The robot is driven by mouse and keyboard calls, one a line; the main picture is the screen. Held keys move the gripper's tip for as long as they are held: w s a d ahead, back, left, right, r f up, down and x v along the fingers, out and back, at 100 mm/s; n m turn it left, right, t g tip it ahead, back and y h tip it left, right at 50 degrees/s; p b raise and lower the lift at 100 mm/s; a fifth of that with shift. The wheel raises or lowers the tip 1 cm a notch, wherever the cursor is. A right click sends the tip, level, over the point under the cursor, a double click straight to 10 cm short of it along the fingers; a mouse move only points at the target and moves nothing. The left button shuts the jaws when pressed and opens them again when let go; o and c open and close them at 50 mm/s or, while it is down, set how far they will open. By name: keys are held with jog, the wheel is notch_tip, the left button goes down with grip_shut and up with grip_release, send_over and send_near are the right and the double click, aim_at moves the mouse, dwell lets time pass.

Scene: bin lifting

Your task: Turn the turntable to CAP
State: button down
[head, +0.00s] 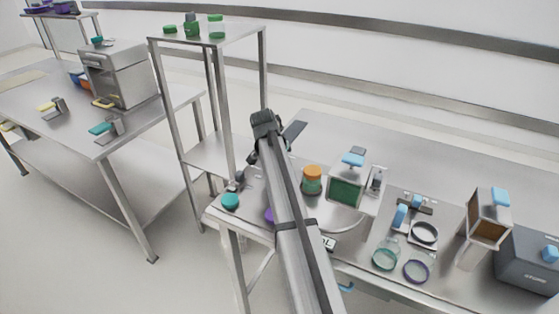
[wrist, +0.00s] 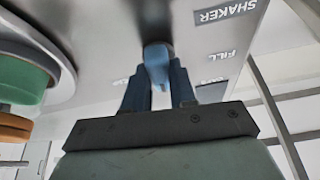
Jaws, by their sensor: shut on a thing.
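My gripper (wrist: 158,85) is shut on a blue peg (wrist: 157,58), with one dark finger on each side. In the head view my arm hides the gripper. The turntable seems to be the pale round disc (wrist: 62,60) at the left of the wrist view; its rim also shows in the head view (head: 345,223), partly behind my arm. A green jar with an orange lid (head: 312,179) stands at the disc, and its side shows in the wrist view (wrist: 22,80). Labels SHAKER (wrist: 225,15) and FILL (wrist: 219,56) are readable; the labels beside my fingers are partly covered, and I cannot confirm CAP.
A green-fronted box with a blue handle (head: 347,187) stands right of the jar. Rings (head: 416,271), a brown-fronted dispenser (head: 488,218) and a grey machine (head: 528,262) stand farther right. A teal-topped item (head: 230,201) is left of my arm. A tall shelf (head: 208,38) rises behind.

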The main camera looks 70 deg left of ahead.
jog(key=m+h, duration=0.1)
jog(key=m, duration=0.2)
jog(key=m+h, duration=0.1)
jog(key=m, duration=0.2)
jog(key=shift+s+a+f+t, duration=0.1)
jog(key=shift+a+f+t, duration=0.1)
jog(key=shift+t, duration=0.2)
jog(key=m+h, duration=0.2)
jog(key=m, duration=0.3)
jog(key=shift+m, duration=0.3)
jog(key=c, duration=0.9)
grip_release()
jog(key=shift+r, duration=0.1)
jog(key=shift+a, duration=0.1)
jog(key=v, duration=1.3)
jog(key=shift+a+r, duration=0.25)
jog(key=shift+r, duration=0.15)
